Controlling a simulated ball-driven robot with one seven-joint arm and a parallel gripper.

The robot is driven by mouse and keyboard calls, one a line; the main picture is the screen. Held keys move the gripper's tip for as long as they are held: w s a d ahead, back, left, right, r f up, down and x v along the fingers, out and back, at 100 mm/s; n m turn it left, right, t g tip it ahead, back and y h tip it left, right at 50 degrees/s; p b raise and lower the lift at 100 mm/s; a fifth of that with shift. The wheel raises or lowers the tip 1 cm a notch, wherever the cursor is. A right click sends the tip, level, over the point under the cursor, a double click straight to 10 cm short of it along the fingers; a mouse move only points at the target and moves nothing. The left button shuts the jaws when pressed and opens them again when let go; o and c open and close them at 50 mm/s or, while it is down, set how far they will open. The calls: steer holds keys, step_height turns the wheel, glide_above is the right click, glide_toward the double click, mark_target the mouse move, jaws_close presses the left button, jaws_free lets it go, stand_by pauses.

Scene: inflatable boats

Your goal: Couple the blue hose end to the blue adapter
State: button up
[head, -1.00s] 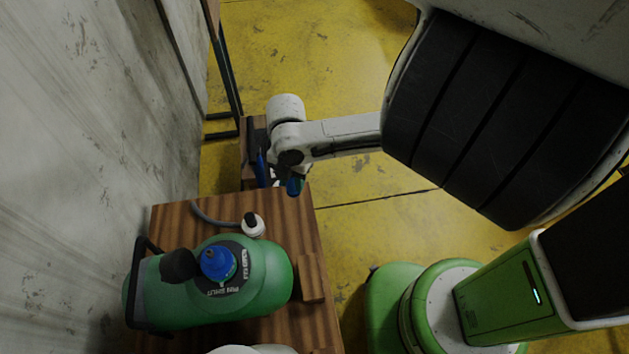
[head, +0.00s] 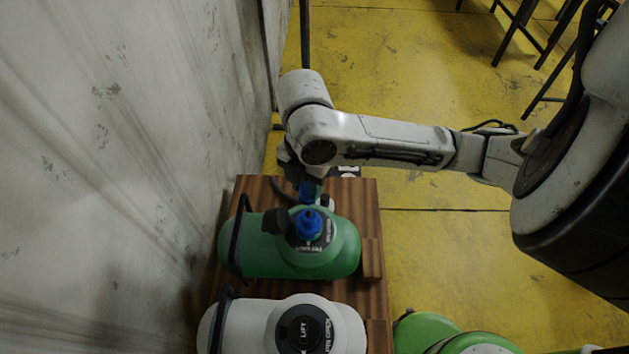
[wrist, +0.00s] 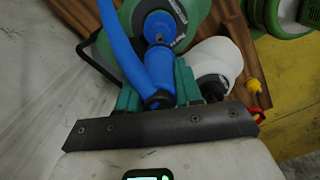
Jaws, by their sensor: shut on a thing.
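The blue adapter (head: 308,224) stands on top of the green canister (head: 338,250), and it also shows in the wrist view (wrist: 158,27). My gripper (head: 308,183) is just behind the adapter in the head view. In the wrist view, its green fingers (wrist: 157,88) are shut on the blue hose end (wrist: 160,70). The hose end points at the adapter and overlaps its near edge in that view; I cannot tell whether they touch. The blue hose (wrist: 117,45) runs up along the left of the hose end. My wrist partly hides the hose in the head view.
A white canister (head: 255,325) lies in front of the green one on the wooden stand (head: 368,205). The concrete wall (head: 130,150) is close on the left.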

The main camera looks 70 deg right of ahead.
mark_target(308, 213)
steer(key=shift+f, duration=1.15)
step_height(308, 213, down, 3)
steer(key=b, duration=0.3)
steer(key=shift+b, duration=0.3)
steer(key=shift+p, duration=0.6)
steer(key=shift+f, duration=0.25)
steer(key=shift+r+p, duration=0.1)
steer(key=shift+p, duration=1.15)
steer(key=shift+f+b, duration=0.35)
steer(key=shift+f, duration=0.7)
steer(key=o, duration=1.1)
